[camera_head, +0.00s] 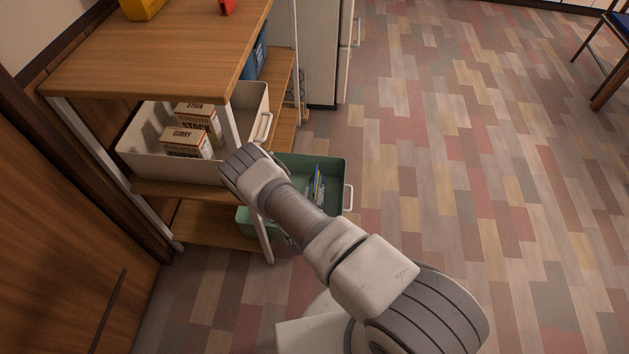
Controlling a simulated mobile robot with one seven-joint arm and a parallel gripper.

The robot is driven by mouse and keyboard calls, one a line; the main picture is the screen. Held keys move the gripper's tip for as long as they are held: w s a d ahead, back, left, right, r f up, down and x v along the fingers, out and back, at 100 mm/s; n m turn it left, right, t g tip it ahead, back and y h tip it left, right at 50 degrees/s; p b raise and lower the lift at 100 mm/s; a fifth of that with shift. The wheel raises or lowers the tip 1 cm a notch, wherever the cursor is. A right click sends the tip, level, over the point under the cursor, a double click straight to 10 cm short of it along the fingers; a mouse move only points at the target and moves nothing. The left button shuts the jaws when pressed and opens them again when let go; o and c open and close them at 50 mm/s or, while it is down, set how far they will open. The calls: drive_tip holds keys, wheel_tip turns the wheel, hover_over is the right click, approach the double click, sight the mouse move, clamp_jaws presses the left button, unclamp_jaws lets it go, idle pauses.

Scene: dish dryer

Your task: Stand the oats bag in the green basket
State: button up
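The green basket (334,172) is on the low shelf of the wooden rack, to the right of its front post, and sticks out past it. It has a pale handle on its right side. A thin upright item with blue and yellow edges (317,188) stands inside it; I cannot tell what it is. My arm reaches from the bottom right over the basket and hides much of it. I cannot make out an oats bag for certain.
A white bin (138,150) on the middle shelf holds stock and curry boxes (187,143). The wooden top (160,55) and a white front post (262,240) are close to my arm. A fridge (322,60) stands behind.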

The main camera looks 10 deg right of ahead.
drive_tip(key=w+a+r+m+g+y, duration=0.1)
drive_tip(key=w+a+r, duration=0.2)
drive_tip(key=r, duration=0.6)
drive_tip(key=w+a+r+m+g+y, duration=0.1)
drive_tip(key=w+a+r+g, duration=0.15)
drive_tip(key=r, duration=0.75)
wheel_tip(320, 180, up, 18)
drive_tip(key=s+a+r+n+y, duration=0.1)
drive_tip(key=s+y, duration=0.1)
drive_tip(key=y, duration=0.1)
drive_tip(key=s+d+r+n+g, duration=0.2)
drive_tip(key=s+d+r+n, duration=0.1)
drive_tip(key=s+r, duration=1)
drive_tip(key=s+d+r+g, duration=0.1)
drive_tip(key=s+d+r, duration=0.1)
drive_tip(key=s, duration=0.7)
drive_tip(key=s+d+r+n, duration=0.1)
drive_tip(key=s+d+r, duration=0.2)
drive_tip(key=s, duration=0.6)
drive_tip(key=shift+s+d+r+n+g+h+p, duration=0.3)
drive_tip(key=shift+d+r+g+h+p, duration=0.1)
drive_tip(key=shift+r, duration=0.15)
